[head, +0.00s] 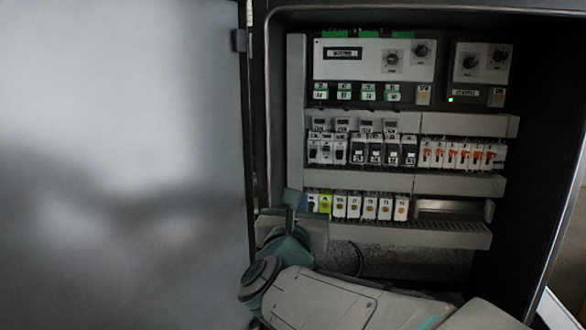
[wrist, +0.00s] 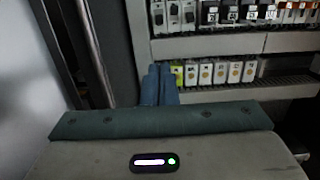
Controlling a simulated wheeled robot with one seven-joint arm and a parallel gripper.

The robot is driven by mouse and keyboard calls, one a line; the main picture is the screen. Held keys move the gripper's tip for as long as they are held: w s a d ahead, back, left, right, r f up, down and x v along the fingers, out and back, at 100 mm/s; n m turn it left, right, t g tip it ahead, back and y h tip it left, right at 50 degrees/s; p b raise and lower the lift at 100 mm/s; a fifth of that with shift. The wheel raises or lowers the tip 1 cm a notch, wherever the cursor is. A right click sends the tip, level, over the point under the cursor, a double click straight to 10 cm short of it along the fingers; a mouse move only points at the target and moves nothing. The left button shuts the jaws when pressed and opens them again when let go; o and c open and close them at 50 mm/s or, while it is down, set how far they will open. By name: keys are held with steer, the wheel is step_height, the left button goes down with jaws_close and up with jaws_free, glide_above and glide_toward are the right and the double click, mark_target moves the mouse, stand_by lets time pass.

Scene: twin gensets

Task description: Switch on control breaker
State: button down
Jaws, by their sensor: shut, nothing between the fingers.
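An open electrical cabinet shows in the head view with a row of breakers across its middle. At the row's left are light grey breakers (head: 327,149), then dark breakers (head: 383,152), then white ones with orange levers (head: 461,155). Labels are too small to read, so I cannot tell which is the control breaker. The light grey breakers also show at the top of the wrist view (wrist: 172,17). My gripper (head: 294,196) is at the cabinet's lower left, below the breaker row. Its blue fingers (wrist: 160,69) are together and empty, just left of the lower terminal row.
Lower terminal blocks (head: 370,207), one yellow-green, sit beside the fingers. Grey cable ducts (head: 400,183) run between rows. Controllers with dials (head: 375,60) are above. The open grey door (head: 120,160) stands at the left, close to my arm. The cabinet's lower right is clear.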

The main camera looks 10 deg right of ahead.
glide_toward(314, 149)
steer(key=w+d+f, duration=0.2)
steer(key=w, duration=0.4)
steer(key=shift+f, duration=0.2)
steer(key=shift+r+p, duration=0.2)
steer(key=shift+p, duration=0.15)
steer(key=shift+a+g, duration=0.1)
steer(key=shift+g, duration=0.2)
